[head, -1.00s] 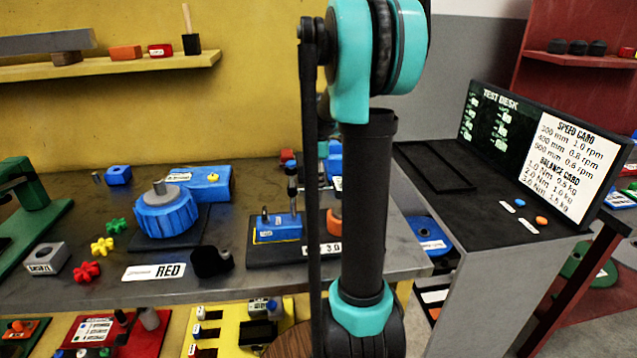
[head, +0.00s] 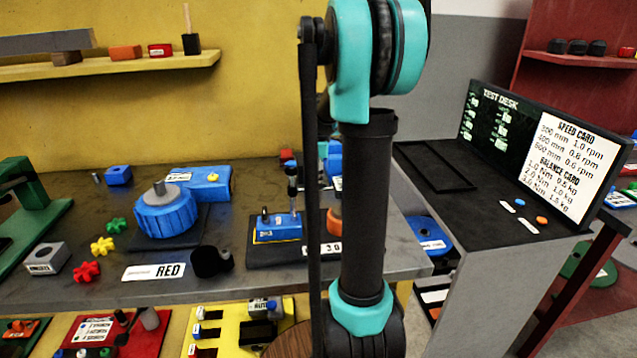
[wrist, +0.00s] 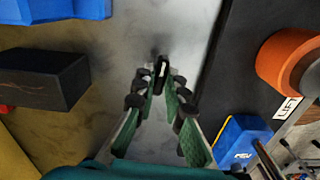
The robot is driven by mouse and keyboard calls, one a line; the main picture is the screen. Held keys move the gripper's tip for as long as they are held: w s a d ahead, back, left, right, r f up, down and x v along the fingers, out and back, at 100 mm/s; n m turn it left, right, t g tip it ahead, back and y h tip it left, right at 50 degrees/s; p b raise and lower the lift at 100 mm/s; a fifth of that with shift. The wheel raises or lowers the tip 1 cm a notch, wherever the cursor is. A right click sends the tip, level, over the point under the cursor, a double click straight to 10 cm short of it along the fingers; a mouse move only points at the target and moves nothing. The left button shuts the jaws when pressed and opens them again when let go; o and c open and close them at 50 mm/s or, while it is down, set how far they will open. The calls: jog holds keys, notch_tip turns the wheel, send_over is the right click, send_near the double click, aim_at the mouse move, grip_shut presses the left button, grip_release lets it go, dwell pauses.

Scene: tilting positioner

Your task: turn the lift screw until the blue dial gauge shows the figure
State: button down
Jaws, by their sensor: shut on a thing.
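In the head view a blue block with a yellow edge (head: 278,229) sits on a dark base with an upright dark post (head: 292,182). I cannot read a dial on it. A white card (head: 331,248) reading 3.0 lies at the base's front. An orange knob (head: 334,222) shows beside it, partly hidden by my arm. In the wrist view an orange knob (wrist: 284,62) stands on a dark plate beside a LIFT label (wrist: 287,108). My gripper (wrist: 161,82) is shut on a small black piece with a white mark (wrist: 161,68), left of that knob and apart from it.
A ribbed blue drum (head: 165,215), a RED card (head: 154,271) and a dark cup (head: 211,262) are on the bench to the left. In the wrist view, a dark block (wrist: 42,78) lies left of my gripper. The test desk (head: 490,205) stands at right.

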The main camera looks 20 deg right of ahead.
jog(key=m, duration=0.6)
jog(key=shift+m, duration=0.4)
jog(key=m, duration=0.6)
jog(key=shift+m, duration=0.3)
jog(key=m, duration=1.2)
jog(key=shift+m, duration=0.3)
jog(key=c, duration=1.6)
grip_release()
notch_tip(320, 180, up, 12)
jog(key=shift+r, duration=0.1)
